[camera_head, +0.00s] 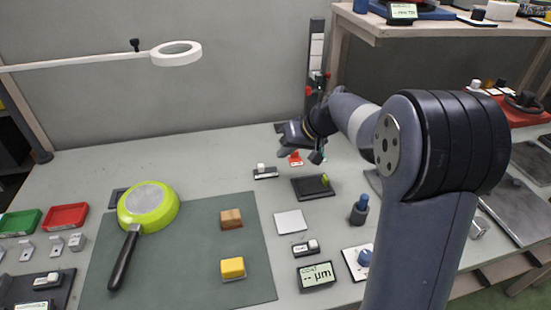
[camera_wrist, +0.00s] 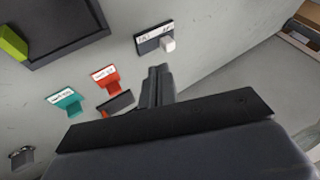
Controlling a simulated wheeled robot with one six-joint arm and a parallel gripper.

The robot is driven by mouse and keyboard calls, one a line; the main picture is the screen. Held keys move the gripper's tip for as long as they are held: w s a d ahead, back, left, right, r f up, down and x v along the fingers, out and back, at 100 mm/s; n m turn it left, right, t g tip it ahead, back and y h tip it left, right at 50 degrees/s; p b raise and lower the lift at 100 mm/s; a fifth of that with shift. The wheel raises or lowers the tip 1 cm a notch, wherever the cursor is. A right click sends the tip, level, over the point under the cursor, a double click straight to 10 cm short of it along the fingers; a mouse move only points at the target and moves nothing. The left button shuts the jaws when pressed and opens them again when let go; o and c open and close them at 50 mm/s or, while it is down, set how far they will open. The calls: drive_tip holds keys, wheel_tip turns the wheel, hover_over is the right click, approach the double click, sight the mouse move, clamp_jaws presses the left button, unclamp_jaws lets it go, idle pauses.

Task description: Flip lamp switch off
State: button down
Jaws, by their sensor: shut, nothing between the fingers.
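A small switch (camera_head: 265,172) with a black base and a white knob sits on the bench. It also shows in the wrist view (camera_wrist: 154,38), with a label beside the knob; the label is too small to read. The white ring lamp (camera_head: 178,58) hangs on a long arm at upper left; I cannot tell if it is lit. My gripper (camera_head: 281,153) is above the bench, behind and slightly right of the switch. In the wrist view its fingers (camera_wrist: 158,68) are together and empty, with the switch just beyond their tips and apart from them.
A red tag holder (camera_head: 295,158) and a teal one (camera_wrist: 66,103) stand close to my gripper. A dark tray (camera_head: 303,192) with a green item lies in front. A similar switch (camera_head: 306,249) stands by the µm display (camera_head: 317,277). A green pan (camera_head: 149,206) lies left.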

drive_tip(key=v, duration=0.3)
drive_tip(key=shift+s+d+r, duration=0.1)
drive_tip(key=shift+d+r, duration=0.15)
drive_tip(key=shift+r, duration=0.05)
drive_tip(key=x, duration=0.5)
drive_tip(key=shift+a+f, duration=0.2)
drive_tip(key=shift+f, duration=0.1)
drive_tip(key=w+f, duration=0.1)
drive_tip(key=w+d+f, duration=0.1)
drive_tip(key=f, duration=0.1)
drive_tip(key=shift+d+f+p, duration=0.2)
drive_tip(key=shift+p, duration=0.1)
drive_tip(key=d, duration=0.1)
drive_tip(key=w+d, duration=0.1)
drive_tip(key=shift+d+f, duration=0.25)
drive_tip(key=shift+d, duration=0.05)
drive_tip(key=v, duration=0.3)
drive_tip(key=shift+s+d+r, duration=0.1)
drive_tip(key=shift+d+r, duration=0.15)
drive_tip(key=shift+s+d+r, duration=0.15)
drive_tip(key=shift+d+r, duration=0.15)
drive_tip(key=shift+r, duration=0.1)
